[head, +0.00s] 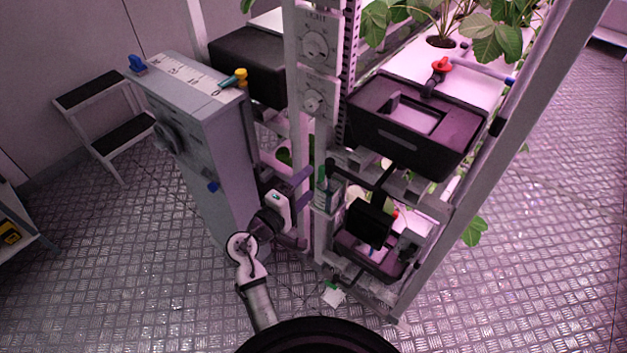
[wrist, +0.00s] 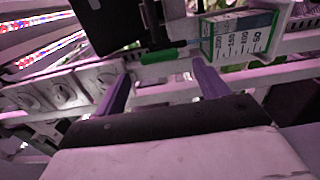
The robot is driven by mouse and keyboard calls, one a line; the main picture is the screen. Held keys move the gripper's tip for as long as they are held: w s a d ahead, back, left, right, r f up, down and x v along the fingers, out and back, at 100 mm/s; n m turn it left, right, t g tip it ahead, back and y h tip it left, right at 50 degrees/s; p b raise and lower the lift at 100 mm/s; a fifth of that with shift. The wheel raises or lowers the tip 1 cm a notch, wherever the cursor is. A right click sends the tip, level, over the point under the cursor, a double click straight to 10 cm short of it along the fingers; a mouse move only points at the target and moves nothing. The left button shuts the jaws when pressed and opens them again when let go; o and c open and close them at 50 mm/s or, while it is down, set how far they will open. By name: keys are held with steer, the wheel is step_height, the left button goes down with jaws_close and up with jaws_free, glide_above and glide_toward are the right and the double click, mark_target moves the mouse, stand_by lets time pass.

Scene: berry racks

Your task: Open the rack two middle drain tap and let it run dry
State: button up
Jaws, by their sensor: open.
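My gripper (head: 308,206) is open and empty, low beside the rack's near post. Its two purple fingers also show in the wrist view (wrist: 162,78), apart, with nothing held between them. A red tap (head: 441,64) stands above the upper black tray (head: 462,152). A small red spot (head: 396,214) shows over the lower black tray (head: 345,246), partly behind a black panel (head: 368,224). I cannot tell which of these is the middle drain tap, or whether it is open. No red tap shows in the wrist view.
A labelled box (head: 325,192) hangs on the post beside my gripper; it shows in the wrist view (wrist: 238,38). Dials (head: 315,48) sit higher up. A grey cabinet (head: 190,130) with blue and yellow valves stands left. A step stool (head: 105,115) is farther left. Floor is clear at right.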

steer(key=b+v, duration=0.2)
steer(key=v, duration=0.7)
steer(key=shift+s+a, duration=0.15)
steer(key=shift+s, duration=0.1)
